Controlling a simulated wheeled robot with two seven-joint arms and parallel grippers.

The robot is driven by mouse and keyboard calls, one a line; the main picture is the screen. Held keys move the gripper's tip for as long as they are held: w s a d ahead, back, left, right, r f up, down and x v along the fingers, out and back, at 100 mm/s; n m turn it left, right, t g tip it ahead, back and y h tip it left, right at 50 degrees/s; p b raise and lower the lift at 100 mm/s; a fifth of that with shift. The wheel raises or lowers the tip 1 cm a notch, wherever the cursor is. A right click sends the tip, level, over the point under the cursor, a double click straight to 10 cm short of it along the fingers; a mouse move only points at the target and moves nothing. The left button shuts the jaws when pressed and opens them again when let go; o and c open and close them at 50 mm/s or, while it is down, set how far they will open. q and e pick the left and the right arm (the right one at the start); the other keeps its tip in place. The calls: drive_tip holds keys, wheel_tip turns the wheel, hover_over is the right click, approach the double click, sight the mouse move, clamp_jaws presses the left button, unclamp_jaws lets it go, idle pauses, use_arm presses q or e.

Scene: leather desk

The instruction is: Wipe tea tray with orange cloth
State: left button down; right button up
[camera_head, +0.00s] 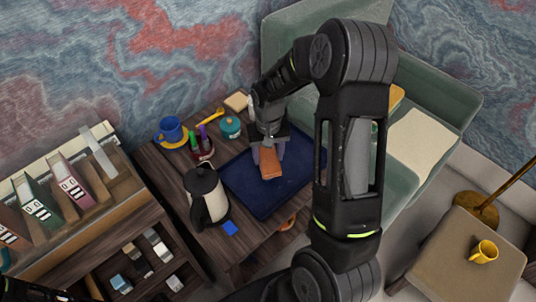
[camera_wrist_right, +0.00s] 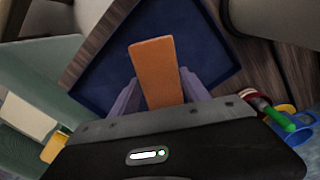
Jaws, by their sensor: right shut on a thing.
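The tea tray (camera_head: 247,197) is a dark blue square tray on the wooden desk; it also shows in the right wrist view (camera_wrist_right: 105,67). The orange cloth (camera_head: 271,189) is a folded, block-like piece over the tray's middle. My right gripper (camera_head: 268,158) reaches down from above and is shut on the cloth. In the right wrist view the cloth (camera_wrist_right: 157,72) sticks out between the two purple-grey fingers. Whether the cloth touches the tray surface is hard to tell. My left gripper is not clearly seen; only a dark arm part shows at the lower left edge.
A kettle (camera_head: 205,197) stands left of the tray, with a blue piece (camera_head: 230,228) beside it. Behind are a pen holder (camera_head: 203,150), a blue cup (camera_head: 171,129) on a yellow saucer and a teal jar (camera_head: 230,127). A green sofa (camera_head: 428,100) is at the right.

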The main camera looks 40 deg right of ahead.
drive_tip(key=shift+f+b, duration=2.1)
drive_tip(key=shift+f, duration=0.85)
drive_tip(key=shift+f+b, duration=0.75)
drive_tip(key=shift+f, duration=0.25)
drive_tip(key=shift+w+d+r, duration=0.1)
drive_tip(key=shift+w+d, duration=0.05)
drive_tip(key=shift+d, duration=1.65)
drive_tip(key=shift+f, duration=0.2)
drive_tip(key=shift+a, duration=0.15)
